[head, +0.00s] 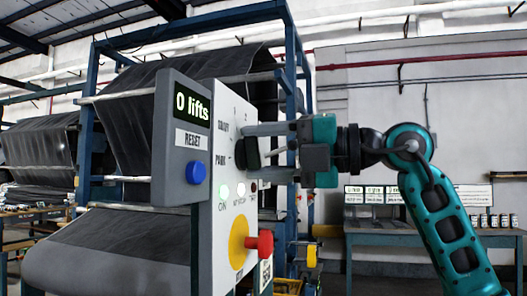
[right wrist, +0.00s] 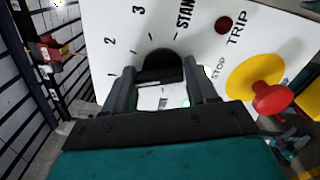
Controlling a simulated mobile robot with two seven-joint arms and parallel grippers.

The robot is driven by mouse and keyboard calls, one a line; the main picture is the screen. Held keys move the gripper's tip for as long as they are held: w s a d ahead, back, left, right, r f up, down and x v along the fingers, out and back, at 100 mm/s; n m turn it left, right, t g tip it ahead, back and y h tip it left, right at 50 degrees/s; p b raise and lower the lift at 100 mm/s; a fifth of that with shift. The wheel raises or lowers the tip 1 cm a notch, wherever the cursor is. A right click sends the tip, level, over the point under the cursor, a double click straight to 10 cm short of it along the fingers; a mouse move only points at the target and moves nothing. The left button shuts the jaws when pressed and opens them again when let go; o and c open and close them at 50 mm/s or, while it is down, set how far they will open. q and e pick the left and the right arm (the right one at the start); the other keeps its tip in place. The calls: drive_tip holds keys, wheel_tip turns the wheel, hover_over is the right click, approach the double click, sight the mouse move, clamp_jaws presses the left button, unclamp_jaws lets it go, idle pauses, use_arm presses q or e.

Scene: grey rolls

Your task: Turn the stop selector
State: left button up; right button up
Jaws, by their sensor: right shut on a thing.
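The stop selector is a black knob (head: 247,153) on a white upright control panel (head: 233,100). In the right wrist view the knob (right wrist: 160,67) sits among printed marks, with 2 and 3 on its upper left and a word starting "STAN" on its upper right. My right gripper (head: 255,152) reaches in from the right and is shut on the knob. In the right wrist view its two fingers (right wrist: 160,78) stand on either side of the knob. The fingers hide part of the knob and dial, so I cannot tell its exact setting. My left gripper is out of view.
A yellow disc with a red knob (head: 264,243) sticks out low on the panel, below my gripper. A grey box (head: 180,110) reads "0 lifts" and has a blue RESET button (head: 196,172). Dark grey rolls (head: 110,250) lie behind. A table (head: 445,233) stands at right.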

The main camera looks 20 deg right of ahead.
drive_tip(key=shift+n, duration=0.4)
drive_tip(key=n, duration=0.7)
drive_tip(key=shift+s+a, duration=0.1)
drive_tip(key=shift+s, duration=0.05)
drive_tip(key=n, duration=0.5)
drive_tip(key=shift+f+n, duration=0.1)
drive_tip(key=shift+n, duration=1.4)
drive_tip(key=shift+a, duration=0.1)
drive_tip(key=o, duration=1)
drive_tip(key=shift+s, duration=0.1)
